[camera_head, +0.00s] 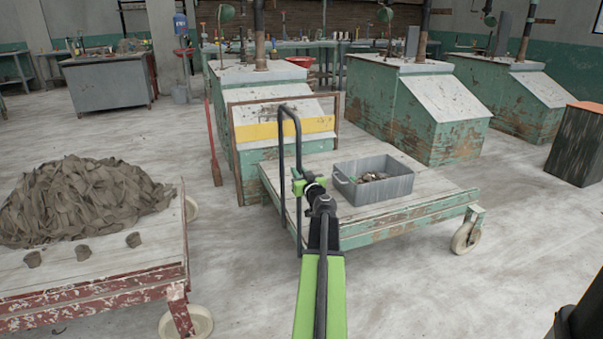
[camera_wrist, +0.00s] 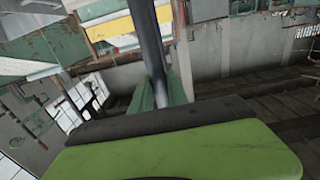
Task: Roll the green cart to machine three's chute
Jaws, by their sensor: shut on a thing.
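The green cart (camera_head: 400,230) stands in the middle of the head view, with worn green sides, a pale plank deck and a pale wheel at its right. Its dark hoop handle (camera_head: 298,140) rises at the left end. My gripper (camera_head: 308,187) is shut on the handle's upright; the dark bar also passes between the fingers in the wrist view (camera_wrist: 148,45). A grey bin (camera_head: 372,192) with brownish scraps sits on the deck. Green machines with sloped pale chutes stand behind: near left (camera_head: 270,112), middle (camera_head: 440,100) and far right (camera_head: 545,88). I see no readable numbers.
A red cart (camera_head: 95,290) with a heap of grey-brown strips stands close at left. A red paddle (camera_head: 212,145) leans by the near machine. A dark bin with an orange top (camera_head: 578,145) stands at right.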

